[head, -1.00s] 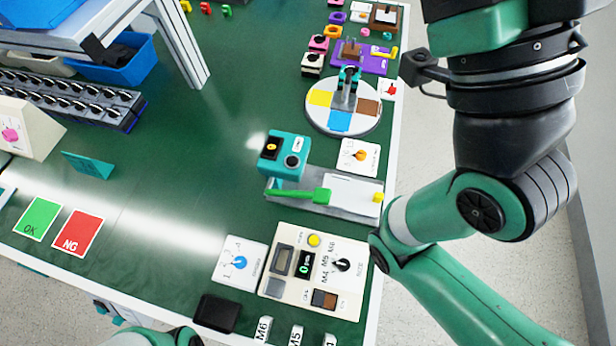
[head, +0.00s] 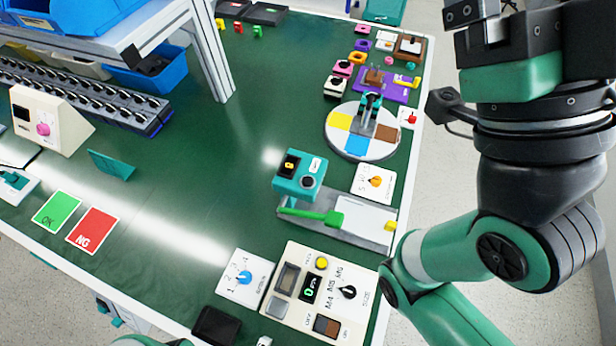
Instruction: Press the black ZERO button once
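A teal measuring device (head: 298,185) with a small dark display (head: 290,164) stands at the right-centre of the green table. A round black button (head: 307,181) is on its top, beside a small white label (head: 315,165) too small to read. I take this for the ZERO button, but cannot confirm it. Nothing touches it. A green-handled slide and pale plate lie along the device's front. My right arm rises along the right side, off the table; its fingertips are out of the frame at the top. Only a sliver of my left arm shows at the bottom edge; its gripper is hidden.
A cream panel (head: 286,310) with a yellow button, display and black knob sits in front of the device. A white card with a blue knob (head: 245,278) is beside it. A round coloured turntable (head: 340,122) stands behind.

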